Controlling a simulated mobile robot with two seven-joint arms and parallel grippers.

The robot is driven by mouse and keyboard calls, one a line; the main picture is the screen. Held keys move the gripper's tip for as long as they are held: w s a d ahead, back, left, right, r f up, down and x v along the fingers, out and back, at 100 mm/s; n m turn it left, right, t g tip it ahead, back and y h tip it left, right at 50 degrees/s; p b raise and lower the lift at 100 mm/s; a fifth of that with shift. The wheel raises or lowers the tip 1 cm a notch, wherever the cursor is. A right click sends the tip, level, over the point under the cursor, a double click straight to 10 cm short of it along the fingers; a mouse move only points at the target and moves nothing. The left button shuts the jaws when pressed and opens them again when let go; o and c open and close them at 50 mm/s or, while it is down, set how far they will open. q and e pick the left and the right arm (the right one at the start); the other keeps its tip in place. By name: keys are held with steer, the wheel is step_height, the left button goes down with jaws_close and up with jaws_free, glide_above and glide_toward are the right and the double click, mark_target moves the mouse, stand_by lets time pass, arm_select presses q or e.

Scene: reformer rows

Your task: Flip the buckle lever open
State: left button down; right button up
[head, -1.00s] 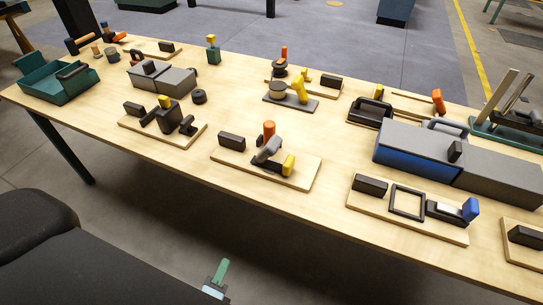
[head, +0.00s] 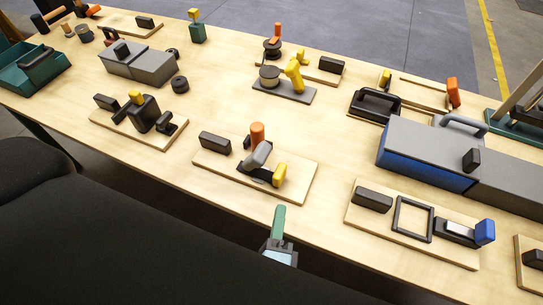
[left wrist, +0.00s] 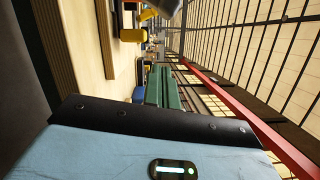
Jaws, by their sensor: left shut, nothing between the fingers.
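The likely buckle is on a wooden board (head: 360,223) at the front right of the table in the head view. It has a black square loop (head: 413,219) and a dark base with a pale plate (head: 458,231). A lever with a blue tip (head: 485,231) stands at its right end. My left gripper (head: 278,222), with green fingers, is shut and empty at the table's front edge. It is left of that board and apart from it. The green fingers (left wrist: 164,87) also show in the left wrist view. My right gripper is not in view.
A board (head: 215,165) with an orange knob (head: 257,133) and a yellow-tipped lever (head: 279,174) lies just beyond my left gripper. A large grey and blue box (head: 425,160) stands behind the buckle board. Bare tabletop (head: 335,175) lies between the two front boards.

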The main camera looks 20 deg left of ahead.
mark_target(254, 160)
arm_select(q)
steer(key=shift+s, duration=0.2)
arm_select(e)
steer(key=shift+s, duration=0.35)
arm_select(q)
steer(key=shift+w, duration=0.1)
